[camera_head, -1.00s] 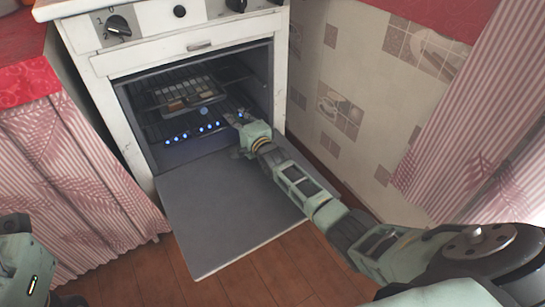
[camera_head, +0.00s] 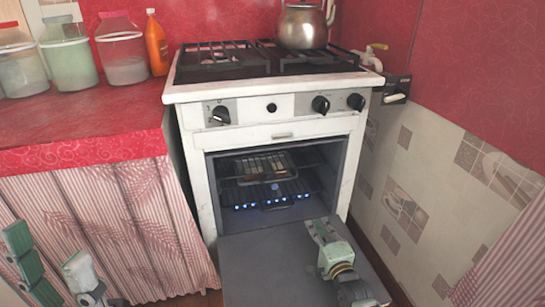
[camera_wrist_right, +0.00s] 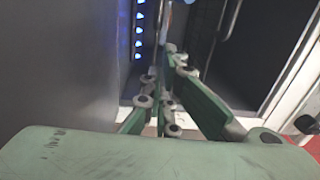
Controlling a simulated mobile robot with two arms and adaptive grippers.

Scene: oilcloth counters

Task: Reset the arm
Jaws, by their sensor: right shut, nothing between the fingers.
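My right gripper (camera_head: 322,230) is shut and empty. It is above the lowered oven door (camera_head: 262,270), just in front of the oven opening, with its fingers pointing toward the oven. The right wrist view shows its green fingers (camera_wrist_right: 168,100) close together with nothing between them. My right arm reaches in from the lower right. Pale green parts of my left arm (camera_head: 80,272) show at the lower left; whether its gripper is open or shut is unclear.
A kettle (camera_head: 302,27) stands on top. Jars (camera_head: 122,55) and an orange bottle (camera_head: 156,45) stand on the red counter (camera_head: 120,120). A tiled wall (camera_head: 420,200) is close on the right.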

